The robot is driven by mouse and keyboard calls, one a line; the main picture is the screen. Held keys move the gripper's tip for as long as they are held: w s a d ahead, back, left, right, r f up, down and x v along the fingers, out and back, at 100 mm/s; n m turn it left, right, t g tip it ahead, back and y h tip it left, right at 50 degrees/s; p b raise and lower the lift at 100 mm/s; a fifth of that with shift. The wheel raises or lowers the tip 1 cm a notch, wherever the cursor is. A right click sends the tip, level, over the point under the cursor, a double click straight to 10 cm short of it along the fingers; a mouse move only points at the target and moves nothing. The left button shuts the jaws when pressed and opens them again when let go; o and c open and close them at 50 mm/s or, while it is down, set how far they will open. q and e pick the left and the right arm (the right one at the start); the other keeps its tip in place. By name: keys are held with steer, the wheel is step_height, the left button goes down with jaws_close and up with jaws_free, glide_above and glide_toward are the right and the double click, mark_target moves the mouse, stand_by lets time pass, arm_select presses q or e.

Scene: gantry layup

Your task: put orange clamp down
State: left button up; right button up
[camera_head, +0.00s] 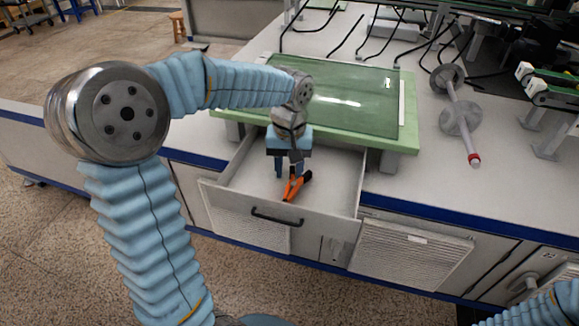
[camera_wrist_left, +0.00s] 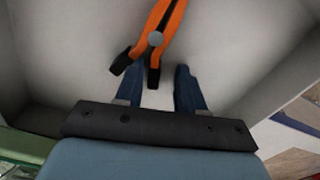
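The orange clamp (camera_head: 292,187) with black tips is inside the open drawer (camera_head: 235,205), seemingly on its floor. My left gripper (camera_head: 288,173) points down into the drawer, right at the clamp. In the left wrist view, the clamp (camera_wrist_left: 167,28) reaches toward my left gripper (camera_wrist_left: 160,82). The fingers are apart; one black tip lies at the gap near the left finger, the other outside that finger. A gap shows beside the right finger, so the clamp does not look gripped. My right gripper is out of view.
The drawer walls stand close around my left gripper. A green-framed glass panel (camera_head: 340,95) lies on the worktop just behind the drawer. A metal shaft with discs (camera_head: 460,115) lies to its right, near conveyor-like equipment (camera_head: 550,85).

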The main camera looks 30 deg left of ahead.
arm_select(q)
steer(key=shift+r, duration=0.25)
step_height(320, 180, up, 12)
steer(key=p, duration=0.2)
steer(key=shift+f, duration=0.1)
stand_by(1.1)
